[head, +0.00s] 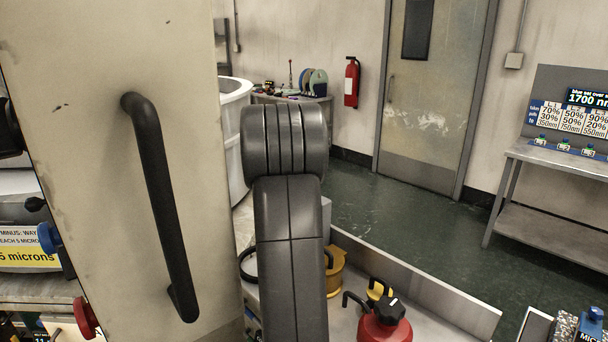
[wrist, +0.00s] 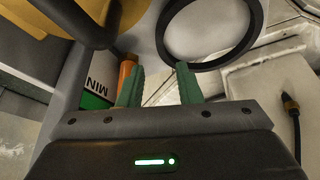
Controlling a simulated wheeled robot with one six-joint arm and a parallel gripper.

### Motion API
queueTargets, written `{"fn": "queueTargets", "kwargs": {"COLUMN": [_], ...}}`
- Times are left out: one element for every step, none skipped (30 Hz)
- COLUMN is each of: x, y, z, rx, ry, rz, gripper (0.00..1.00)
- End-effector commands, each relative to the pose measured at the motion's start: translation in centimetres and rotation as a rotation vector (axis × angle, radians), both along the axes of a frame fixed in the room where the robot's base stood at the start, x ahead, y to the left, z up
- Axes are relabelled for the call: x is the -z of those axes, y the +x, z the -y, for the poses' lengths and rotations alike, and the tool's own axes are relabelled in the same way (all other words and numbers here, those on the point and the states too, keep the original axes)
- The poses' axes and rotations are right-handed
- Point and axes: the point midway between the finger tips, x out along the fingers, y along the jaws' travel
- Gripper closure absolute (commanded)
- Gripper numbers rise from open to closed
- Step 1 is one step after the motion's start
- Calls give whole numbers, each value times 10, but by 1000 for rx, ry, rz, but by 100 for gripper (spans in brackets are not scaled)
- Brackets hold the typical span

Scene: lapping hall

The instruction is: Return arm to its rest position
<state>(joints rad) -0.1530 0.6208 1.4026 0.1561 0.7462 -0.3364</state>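My gripper (wrist: 160,80) shows in the wrist view, with its two green fingers apart and nothing visible between them. A black ring (wrist: 209,66) lies beyond the right fingertip. An orange object (wrist: 127,72) shows beside the left finger; I cannot tell whether they touch. In the head view my arm's dark grey links rise in the middle of the picture, and my gripper is hidden there.
A pale panel with a black handle (head: 160,205) stands close on the left. A red can (head: 384,325) and a brass-coloured container (head: 334,272) sit in a tray by my arm. A steel table (head: 560,160) stands at right. Green floor (head: 400,215) is open before the door (head: 425,110).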

Motion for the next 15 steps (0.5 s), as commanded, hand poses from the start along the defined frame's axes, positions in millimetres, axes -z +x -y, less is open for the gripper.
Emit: {"fn": "queueTargets", "kwargs": {"x": [10, 15, 22, 27, 32, 39, 44, 49, 56, 61, 66, 72, 77, 82, 88], "y": [3, 5, 8, 9, 11, 14, 16, 18, 20, 22, 24, 26, 28, 29, 32], "z": [-2, -3, -4, -5, -6, -7, -8, -9, -10, -11, -12, -13, -14, -14, -16], "rx": [0, 0, 0, -1, 0, 0, 0, -1, 0, 0, -1, 0, 0, -1, -1], "ry": [-1, -1, -1, 0, -1, -1, -1, 0, 0, -1, 0, 0, -1, -1, -1], "rz": [-5, -4, -4, -4, -4, -4, -4, -4, -3, -4, -4, -3, -4, -4, -3], "gripper": [68, 68, 68, 68, 68, 68, 68, 68, 68, 68, 68, 68, 68, 68, 68]}}
